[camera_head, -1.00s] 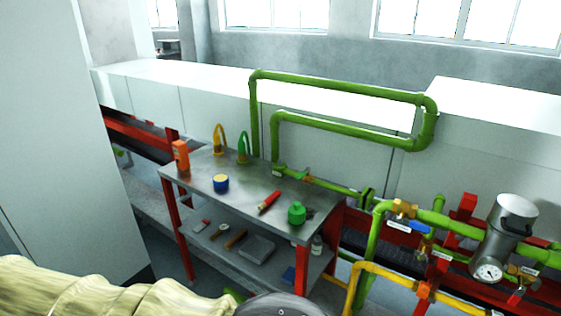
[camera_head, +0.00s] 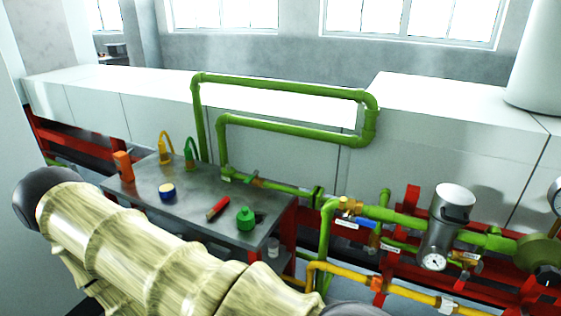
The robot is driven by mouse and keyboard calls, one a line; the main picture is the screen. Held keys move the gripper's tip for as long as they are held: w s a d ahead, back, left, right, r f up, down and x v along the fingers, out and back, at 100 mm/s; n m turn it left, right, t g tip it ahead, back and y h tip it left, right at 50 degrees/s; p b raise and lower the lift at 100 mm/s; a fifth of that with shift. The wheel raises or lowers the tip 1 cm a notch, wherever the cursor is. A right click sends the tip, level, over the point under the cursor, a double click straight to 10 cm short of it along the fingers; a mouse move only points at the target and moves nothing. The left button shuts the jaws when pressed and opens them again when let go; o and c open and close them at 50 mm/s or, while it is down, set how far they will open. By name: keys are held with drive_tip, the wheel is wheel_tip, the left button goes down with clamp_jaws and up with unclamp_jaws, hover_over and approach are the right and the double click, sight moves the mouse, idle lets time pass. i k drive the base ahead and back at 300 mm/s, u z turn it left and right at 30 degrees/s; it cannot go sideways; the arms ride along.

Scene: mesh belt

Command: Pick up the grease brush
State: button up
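No item can be told for certain as the grease brush. A short red stick-like item (camera_head: 217,208) lies on the grey metal top of the workbench (camera_head: 150,176), left of a green round container (camera_head: 245,219) with a dark part beside it. The bench's lower shelf, where a brown-handled item showed earlier, is now mostly hidden behind my cream-sleeved arm. My arm crosses the lower left of the view, in front of the bench. My gripper is not in view, so its state does not show.
On the bench top stand an orange block-like device (camera_head: 123,165), a blue-and-yellow roll (camera_head: 167,193), a yellow hoop (camera_head: 166,146) and a green hoop (camera_head: 190,153). Green pipes (camera_head: 290,131) rise behind. Yellow pipes (camera_head: 400,290) and a metal cylinder with a gauge (camera_head: 447,228) stand right.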

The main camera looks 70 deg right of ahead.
sight(226, 199)
drive_tip(key=z, duration=1.25)
drive_tip(key=i, duration=0.1)
drive_tip(key=z, duration=0.1)
